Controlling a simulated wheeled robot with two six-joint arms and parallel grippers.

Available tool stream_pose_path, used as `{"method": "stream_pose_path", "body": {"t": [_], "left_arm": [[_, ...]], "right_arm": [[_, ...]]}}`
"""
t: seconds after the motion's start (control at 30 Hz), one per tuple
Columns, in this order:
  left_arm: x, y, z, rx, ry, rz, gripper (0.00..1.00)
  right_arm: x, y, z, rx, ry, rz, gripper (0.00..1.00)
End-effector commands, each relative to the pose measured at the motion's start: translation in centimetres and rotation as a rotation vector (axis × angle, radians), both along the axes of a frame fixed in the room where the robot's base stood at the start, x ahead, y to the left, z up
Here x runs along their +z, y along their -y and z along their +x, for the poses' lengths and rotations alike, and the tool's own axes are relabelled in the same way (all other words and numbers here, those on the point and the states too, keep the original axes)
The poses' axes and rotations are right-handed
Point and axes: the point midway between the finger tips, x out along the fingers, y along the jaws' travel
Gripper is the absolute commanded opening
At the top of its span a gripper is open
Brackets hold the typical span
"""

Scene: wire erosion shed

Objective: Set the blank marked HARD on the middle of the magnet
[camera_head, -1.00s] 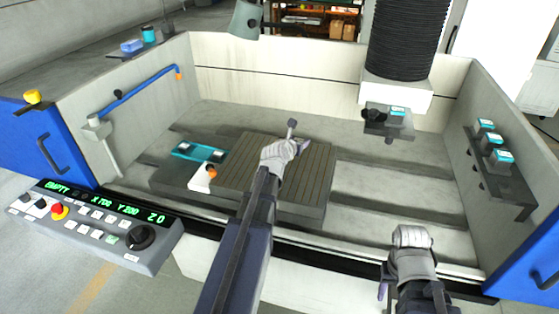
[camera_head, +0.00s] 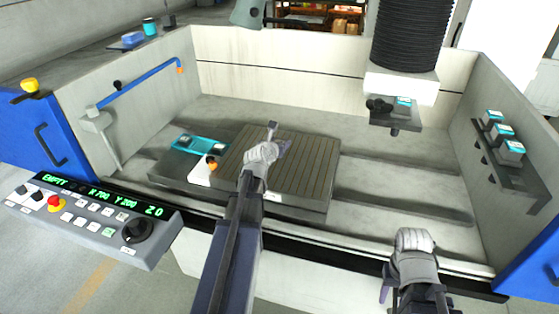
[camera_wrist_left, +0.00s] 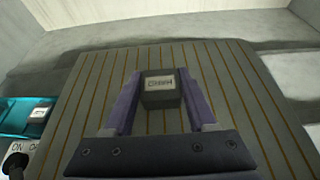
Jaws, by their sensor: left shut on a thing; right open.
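The magnet (camera_head: 305,165) is a dark plate with brown stripes, lying on the machine bed. My left gripper (camera_head: 277,138) is over its far left part in the head view. In the left wrist view it is shut on a small grey blank (camera_wrist_left: 158,95) with a pale lettered label, apparently upside down and too blurred to read surely as HARD. The striped magnet (camera_wrist_left: 215,90) lies beneath; any gap under the blank cannot be judged. My right gripper (camera_head: 386,288) is at the front edge of the machine, empty, its fingers partly hidden by its wrist.
A dark column (camera_head: 410,35) hangs behind right, with a small holder below. Teal-topped blocks (camera_head: 503,132) sit on the right wall shelf. A control panel (camera_head: 90,220) stands front left.

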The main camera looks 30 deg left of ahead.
Motion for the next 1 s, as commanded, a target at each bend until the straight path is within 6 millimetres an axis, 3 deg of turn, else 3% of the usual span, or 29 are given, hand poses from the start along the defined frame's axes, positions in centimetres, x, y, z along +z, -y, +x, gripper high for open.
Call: {"method": "stream_pose_path", "body": {"t": [0.27, 0.57, 1.0], "left_arm": [[-0.9, 0.0, 0.0, 0.0, 0.001, 0.0, 0.0], [-4.3, 0.0, 0.0, 0.0, 0.001, 0.0, 0.0], [-4.6, 0.0, 0.0, 0.0, 0.001, 0.0, 0.0]], "right_arm": [[-1.0, 0.0, 0.0, 0.0, 0.0, 0.0, 0.5], [-4.3, 0.0, 0.0, 0.001, 0.0, 0.0, 0.5], [-4.6, 0.0, 0.0, 0.001, 0.0, 0.0, 0.5]]}}
